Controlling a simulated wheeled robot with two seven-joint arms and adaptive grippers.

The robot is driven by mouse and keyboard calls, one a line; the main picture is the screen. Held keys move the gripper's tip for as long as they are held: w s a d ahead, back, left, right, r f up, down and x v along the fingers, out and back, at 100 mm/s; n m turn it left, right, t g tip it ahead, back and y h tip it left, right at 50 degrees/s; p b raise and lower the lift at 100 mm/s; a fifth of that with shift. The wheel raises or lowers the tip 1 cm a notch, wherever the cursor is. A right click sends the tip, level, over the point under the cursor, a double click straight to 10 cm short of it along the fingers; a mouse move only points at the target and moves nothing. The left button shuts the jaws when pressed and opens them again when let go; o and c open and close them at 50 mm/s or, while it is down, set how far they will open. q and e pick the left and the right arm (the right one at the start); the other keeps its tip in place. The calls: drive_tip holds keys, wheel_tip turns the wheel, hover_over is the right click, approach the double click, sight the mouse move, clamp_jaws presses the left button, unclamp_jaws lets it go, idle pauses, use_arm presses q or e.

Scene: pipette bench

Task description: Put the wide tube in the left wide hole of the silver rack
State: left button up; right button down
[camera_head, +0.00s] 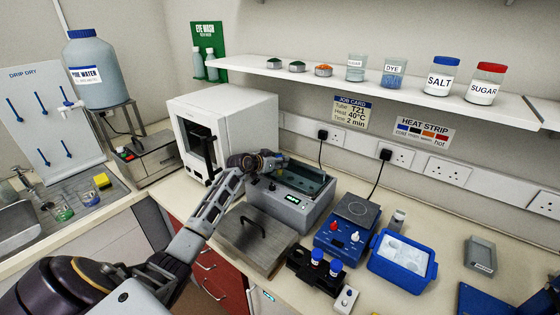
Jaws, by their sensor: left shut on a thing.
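My left gripper (271,182) reaches over the open basin of the grey bath (300,207) with the green display. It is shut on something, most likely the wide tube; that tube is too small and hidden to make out. The silver rack cannot be told clearly; the inside of the basin is dark and partly covered by my gripper. Two blue-capped tubes (317,256) stand upright in a black rack (300,263) in front of the bath. My right gripper is not in view.
A metal lid (252,238) with a black handle lies left of the bath. A white cabinet (250,118) stands behind it. To the right are a blue heater unit (340,236) and a blue ice box (403,277). A shelf (300,74) with jars hangs above.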

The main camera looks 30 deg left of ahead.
use_arm(q)
drive_tip(key=o, duration=1.1)
drive_tip(key=shift+c, duration=0.2)
drive_tip(key=shift+v, duration=6)
drive_tip(key=shift+f, duration=0.15)
